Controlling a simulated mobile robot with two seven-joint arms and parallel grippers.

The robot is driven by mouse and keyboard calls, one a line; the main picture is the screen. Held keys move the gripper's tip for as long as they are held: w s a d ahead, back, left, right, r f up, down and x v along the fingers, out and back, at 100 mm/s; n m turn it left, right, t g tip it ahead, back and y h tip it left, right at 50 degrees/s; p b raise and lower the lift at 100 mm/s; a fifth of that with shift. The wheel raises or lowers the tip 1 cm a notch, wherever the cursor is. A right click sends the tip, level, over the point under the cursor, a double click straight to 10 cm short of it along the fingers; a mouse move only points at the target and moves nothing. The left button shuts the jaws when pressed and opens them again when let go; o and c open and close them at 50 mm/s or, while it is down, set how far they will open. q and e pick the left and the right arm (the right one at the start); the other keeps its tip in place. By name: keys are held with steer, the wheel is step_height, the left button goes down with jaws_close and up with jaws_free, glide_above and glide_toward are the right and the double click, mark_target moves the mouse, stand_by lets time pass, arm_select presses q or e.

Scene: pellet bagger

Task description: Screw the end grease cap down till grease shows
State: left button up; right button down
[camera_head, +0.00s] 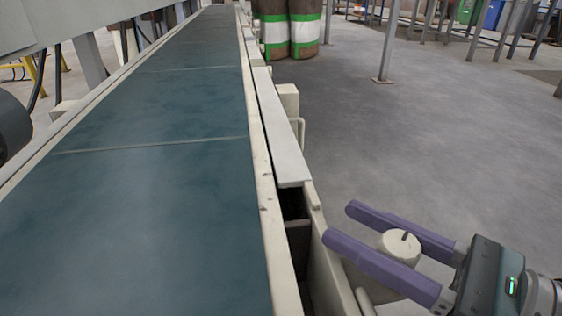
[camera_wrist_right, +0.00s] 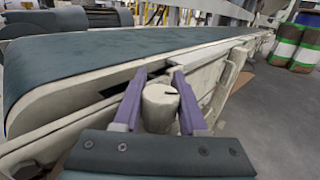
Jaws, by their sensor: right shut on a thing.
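The end grease cap (camera_head: 399,246) is a short cream cylinder with a dark mark on its top, at the side of the conveyor's near end. It also shows in the right wrist view (camera_wrist_right: 160,103), upright between the fingers. My right gripper (camera_head: 345,228) has its two purple fingers on either side of the cap and is shut on it. In the right wrist view the fingers (camera_wrist_right: 158,80) flank the cap left and right. No grease can be made out around the cap; its lower part is hidden by a finger in the head view. My left gripper is not in view.
The conveyor's dark green belt (camera_head: 150,180) runs away to the left of the cap. Its cream side frame (camera_head: 262,200) stands close beside the gripper. Brown, green and white drums (camera_head: 290,30) stand at the back. The grey floor (camera_head: 450,140) to the right is mostly clear.

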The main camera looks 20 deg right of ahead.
steer(key=shift+d+m+t+h, duration=0.15)
steer(key=shift+m+t+h, duration=0.35)
steer(key=shift+m+h, duration=0.5)
steer(key=shift+w+h, duration=0.1)
steer(key=shift+h, duration=0.2)
steer(key=shift+c, duration=2.2)
jaws_free()
steer(key=p+v, duration=0.2)
steer(key=v, duration=0.8)
